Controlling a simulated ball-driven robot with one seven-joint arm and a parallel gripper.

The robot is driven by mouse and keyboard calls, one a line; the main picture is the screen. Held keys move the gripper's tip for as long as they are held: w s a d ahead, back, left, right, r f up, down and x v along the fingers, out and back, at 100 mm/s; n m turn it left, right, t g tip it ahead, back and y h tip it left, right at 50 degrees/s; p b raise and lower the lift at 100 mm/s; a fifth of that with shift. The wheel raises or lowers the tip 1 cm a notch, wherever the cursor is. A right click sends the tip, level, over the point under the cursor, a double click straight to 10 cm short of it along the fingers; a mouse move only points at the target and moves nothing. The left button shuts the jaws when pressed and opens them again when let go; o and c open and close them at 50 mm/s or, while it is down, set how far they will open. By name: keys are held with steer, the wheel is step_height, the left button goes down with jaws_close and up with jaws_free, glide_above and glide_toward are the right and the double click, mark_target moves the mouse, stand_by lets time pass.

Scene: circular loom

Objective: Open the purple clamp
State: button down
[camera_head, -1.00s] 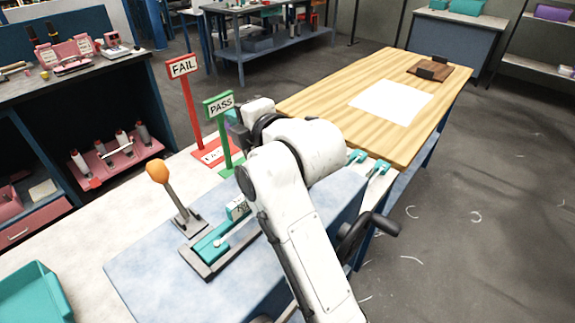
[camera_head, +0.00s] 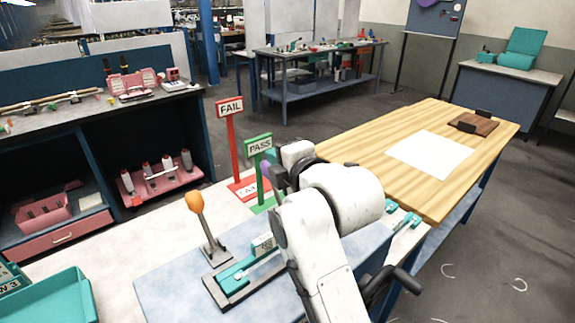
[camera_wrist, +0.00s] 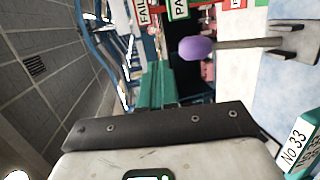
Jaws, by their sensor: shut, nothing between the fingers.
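The purple clamp shows in the wrist view as a lever with a purple oval knob (camera_wrist: 195,48) on a grey-brown handle, running right to a grey base (camera_wrist: 293,45). My gripper (camera_wrist: 157,85) has green fingers, shut and empty. In the wrist view the knob is just right of and above the fingertips, seemingly apart from them. In the head view my arm covers most of the gripper.
An orange-knobbed upright lever (camera_head: 195,202) and a teal fixture (camera_head: 242,268) stand on the blue-grey bench top. A red FAIL sign (camera_head: 230,109) and green PASS sign (camera_head: 259,146) stand close to my gripper. A wooden table (camera_head: 360,140) is at right; open floor lies beyond it.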

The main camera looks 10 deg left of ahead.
steer(key=s+d+r+b, duration=0.2)
steer(key=s+d+r, duration=0.2)
steer(key=s+r, duration=0.2)
steer(key=shift+d+r, duration=0.35)
steer(key=shift+d, duration=0.05)
steer(key=shift+s, duration=0.1)
